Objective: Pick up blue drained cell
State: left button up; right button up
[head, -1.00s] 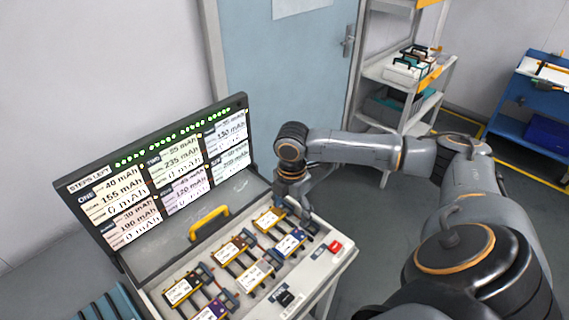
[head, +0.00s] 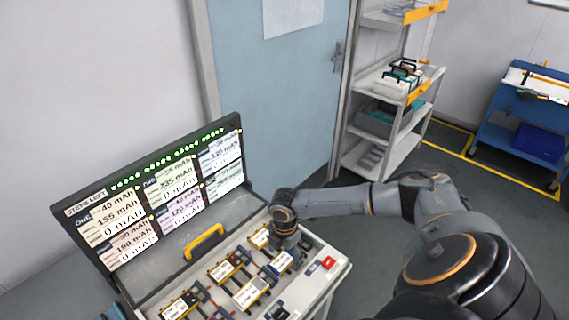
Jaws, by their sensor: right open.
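Several flat pouch cells with white labels lie in clamps on the bench top. The blue-edged cell (head: 280,262) is in the back right part of the rows. My right gripper (head: 290,246) points down just behind this cell, close above the bench top. It is open, and its fingertips are small and partly hidden by the wrist, so I cannot tell whether they touch the cell. Yellow-edged cells (head: 224,270) (head: 250,293) lie to the left and in front. My left gripper is out of view.
The cell bench (head: 328,282) has a raised display panel (head: 100,190) with coloured cards at its back and a yellow handle (head: 204,242). A red button (head: 328,263) is at the right. A shelf rack (head: 372,165) and a blue cart (head: 520,135) stand farther back.

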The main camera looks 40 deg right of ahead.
jog(key=c, duration=1.2)
jog(key=shift+o, duration=0.2)
jog(key=shift+r, duration=0.1)
